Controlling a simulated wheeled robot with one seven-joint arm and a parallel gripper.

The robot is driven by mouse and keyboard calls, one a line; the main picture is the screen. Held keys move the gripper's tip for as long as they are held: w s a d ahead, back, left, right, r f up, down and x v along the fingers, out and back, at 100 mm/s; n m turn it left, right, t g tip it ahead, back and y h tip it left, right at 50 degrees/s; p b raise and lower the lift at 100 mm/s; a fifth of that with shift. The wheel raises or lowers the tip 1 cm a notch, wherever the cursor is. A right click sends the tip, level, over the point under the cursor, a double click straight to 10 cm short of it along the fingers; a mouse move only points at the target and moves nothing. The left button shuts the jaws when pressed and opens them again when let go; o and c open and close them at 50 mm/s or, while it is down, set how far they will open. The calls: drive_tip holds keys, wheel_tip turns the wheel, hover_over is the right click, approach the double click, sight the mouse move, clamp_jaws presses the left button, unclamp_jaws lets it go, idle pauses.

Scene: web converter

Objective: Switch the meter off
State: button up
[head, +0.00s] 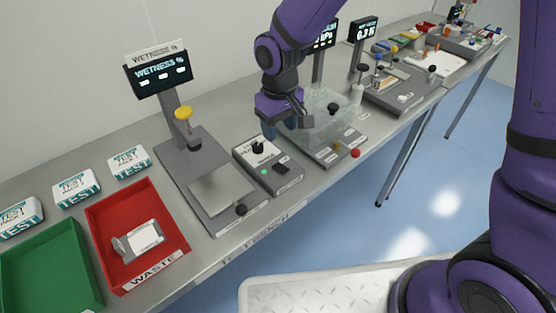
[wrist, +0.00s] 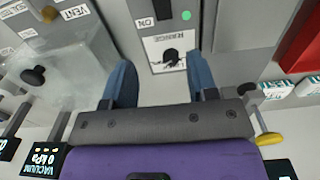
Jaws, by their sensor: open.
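The meter is a grey box (head: 268,165) on the bench with a black range knob (head: 258,146) on a white dial plate, a lit green lamp (head: 264,171) and a dark switch (head: 282,169). In the wrist view the knob (wrist: 171,55) lies between my fingers, the green lamp (wrist: 186,15) is lit, and the switch (wrist: 162,8) is cut by the top edge beside an "ON" label (wrist: 145,22). My gripper (head: 283,128) is open and empty above the meter's back part, apart from the switch. It also shows in the wrist view (wrist: 160,62).
A wetness stand (head: 205,180) with a yellow-topped post is left of the meter. A clear-covered vacuum unit (head: 335,120) is close on the right, partly behind my gripper. A red waste tray (head: 170,225) and a green tray (head: 95,270) are farther left.

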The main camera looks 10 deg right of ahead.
sight(277, 165)
drive_tip(key=f, duration=1.1)
drive_tip(key=shift+a+f, duration=0.3)
